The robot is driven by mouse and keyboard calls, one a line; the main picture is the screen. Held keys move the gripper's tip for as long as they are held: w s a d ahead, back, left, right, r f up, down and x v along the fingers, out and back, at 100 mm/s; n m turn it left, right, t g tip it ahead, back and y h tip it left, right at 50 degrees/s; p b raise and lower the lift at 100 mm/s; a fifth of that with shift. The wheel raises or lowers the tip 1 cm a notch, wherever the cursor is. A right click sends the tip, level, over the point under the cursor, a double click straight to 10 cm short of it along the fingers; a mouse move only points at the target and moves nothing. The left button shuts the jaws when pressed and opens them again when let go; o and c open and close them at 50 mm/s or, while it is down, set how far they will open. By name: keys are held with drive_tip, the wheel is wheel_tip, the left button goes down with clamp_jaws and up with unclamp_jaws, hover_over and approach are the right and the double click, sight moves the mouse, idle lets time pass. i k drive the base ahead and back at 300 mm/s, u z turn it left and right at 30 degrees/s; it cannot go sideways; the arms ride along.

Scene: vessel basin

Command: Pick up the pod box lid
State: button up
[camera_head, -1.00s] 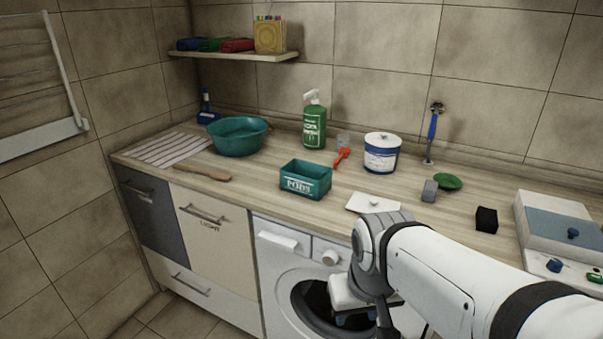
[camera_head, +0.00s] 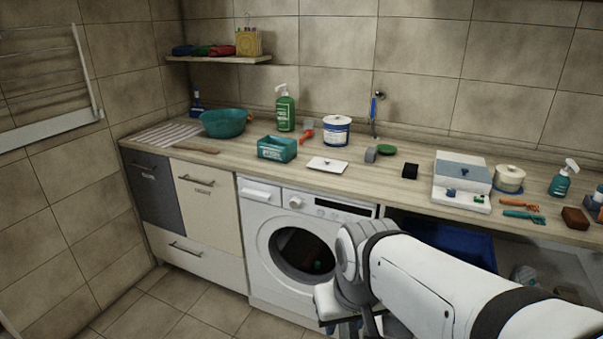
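The pod box lid is a flat white plate with a small dark knob (camera_head: 327,165), lying on the counter above the washing machine. The teal pod box (camera_head: 277,149) with white lettering stands open just left of it, apart from the lid. My gripper (camera_head: 345,327) is low at the bottom of the view, in front of the washing machine and well below and short of the lid. Its fingers are mostly cut off by the frame edge and hidden by my arm, so whether it is open is unclear.
A grey block (camera_head: 371,155) and black block (camera_head: 410,171) lie to the right. The washing machine (camera_head: 262,230) is below.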

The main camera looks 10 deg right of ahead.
sight(328, 165)
drive_tip(key=u, duration=0.55)
drive_tip(key=i, duration=1.6)
drive_tip(key=z, duration=0.65)
drive_tip(key=i, duration=0.65)
drive_tip(key=z, duration=0.55)
